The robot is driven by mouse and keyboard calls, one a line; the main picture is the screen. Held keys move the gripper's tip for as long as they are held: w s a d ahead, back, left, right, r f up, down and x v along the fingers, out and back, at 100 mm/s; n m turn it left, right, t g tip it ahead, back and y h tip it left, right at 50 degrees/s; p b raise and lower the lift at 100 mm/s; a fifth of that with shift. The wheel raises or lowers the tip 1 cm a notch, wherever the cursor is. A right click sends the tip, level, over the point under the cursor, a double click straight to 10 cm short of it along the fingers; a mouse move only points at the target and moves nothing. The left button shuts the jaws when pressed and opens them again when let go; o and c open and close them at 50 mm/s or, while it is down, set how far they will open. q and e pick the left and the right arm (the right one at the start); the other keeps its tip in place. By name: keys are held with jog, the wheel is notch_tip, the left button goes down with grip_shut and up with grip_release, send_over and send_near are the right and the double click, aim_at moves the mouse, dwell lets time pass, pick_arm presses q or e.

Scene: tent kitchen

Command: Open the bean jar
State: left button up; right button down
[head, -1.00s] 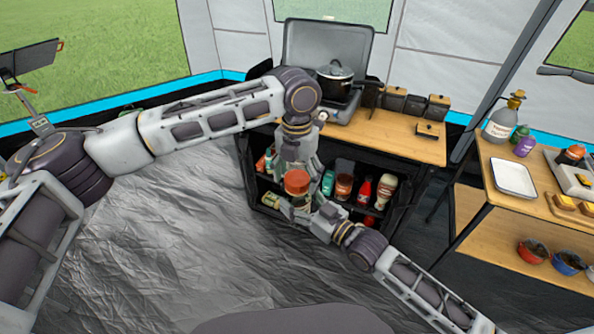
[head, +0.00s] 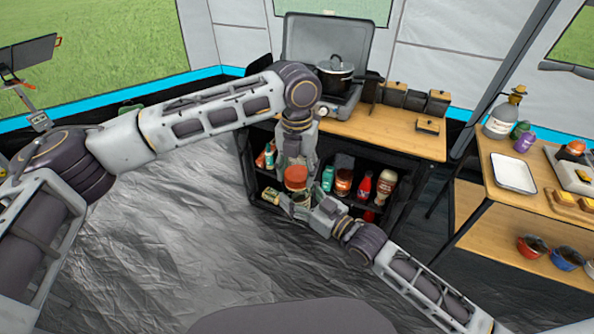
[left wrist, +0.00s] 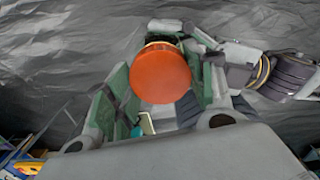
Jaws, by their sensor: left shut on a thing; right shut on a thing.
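The bean jar (head: 297,185), with an orange-red lid (left wrist: 163,76), is held upright in the air between my two grippers, in front of the dark shelf unit. My left gripper (head: 296,167) comes down from above and is shut on the lid. In the left wrist view its green-padded fingers stand on both sides of the lid, which faces the camera. My right gripper (head: 300,203) comes in from the lower right and is shut on the jar's body. The grippers hide most of the jar body. I cannot tell whether the lid is apart from the jar.
Behind the grippers, the shelf unit (head: 404,195) holds several bottles and jars, including a red bottle (head: 364,187). On its wooden top (head: 383,137) are a stove with a black pot (head: 335,73) and dark boxes. A side table with a white tray (head: 513,173) stands right. The floor at left is clear.

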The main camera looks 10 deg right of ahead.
pick_arm(q)
jog(key=n, duration=2)
jog(key=shift+n, duration=0.3)
jog(key=n, duration=1.3)
jog(key=shift+r, duration=0.1)
jog(key=n, duration=1.3)
jog(key=shift+w+n, duration=0.1)
jog(key=shift+n, duration=0.2)
jog(key=n, duration=0.5)
jog(key=shift+n, duration=0.3)
jog(key=shift+r, duration=1.25)
dwell(0.7)
